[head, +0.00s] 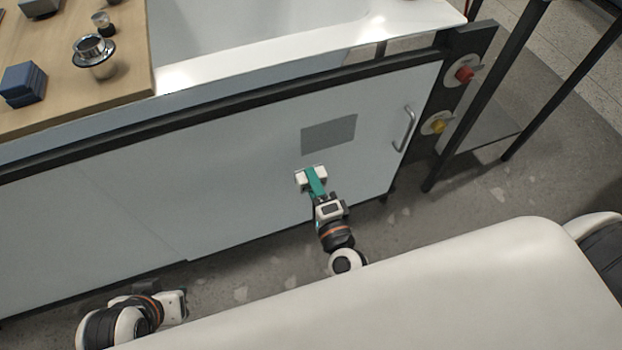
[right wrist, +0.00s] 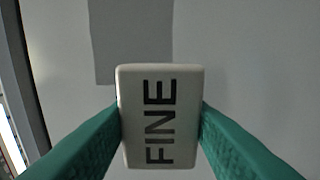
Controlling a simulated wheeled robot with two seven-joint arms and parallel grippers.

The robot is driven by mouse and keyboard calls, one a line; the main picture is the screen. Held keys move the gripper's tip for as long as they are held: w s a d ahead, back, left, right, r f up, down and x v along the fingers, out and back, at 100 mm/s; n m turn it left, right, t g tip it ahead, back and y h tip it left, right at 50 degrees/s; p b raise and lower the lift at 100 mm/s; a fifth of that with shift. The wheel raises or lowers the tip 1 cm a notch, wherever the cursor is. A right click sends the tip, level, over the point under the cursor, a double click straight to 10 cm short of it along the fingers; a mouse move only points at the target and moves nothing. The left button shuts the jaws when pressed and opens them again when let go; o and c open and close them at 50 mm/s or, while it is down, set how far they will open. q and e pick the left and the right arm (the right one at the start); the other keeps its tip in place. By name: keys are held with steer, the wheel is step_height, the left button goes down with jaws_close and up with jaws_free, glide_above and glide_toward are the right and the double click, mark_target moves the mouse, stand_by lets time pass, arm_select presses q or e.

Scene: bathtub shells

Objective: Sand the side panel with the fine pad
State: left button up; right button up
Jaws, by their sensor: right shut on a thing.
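The side panel (head: 235,140) is a pale upright face of the tub stand, with a darker grey rectangular patch (head: 328,134) near its right end. My right gripper (head: 314,180) has green fingers and is shut on a white pad (right wrist: 160,115) marked FINE. It holds the pad by its two sides, in front of the panel just below the patch. In the right wrist view, the patch (right wrist: 130,40) shows above the pad. I cannot tell whether the pad touches the panel. My left gripper (head: 172,303) is low at the left; its fingers do not show clearly.
A metal handle (head: 404,128) sticks out right of the patch. Red (head: 465,74) and yellow (head: 437,123) knobs are on the dark end post. A wooden board (head: 100,95) at upper left carries a blue block (head: 23,84) and a metal-rimmed cup (head: 93,51). Dark legs stand at right.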

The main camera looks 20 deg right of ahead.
steer(key=shift+s, duration=1.5)
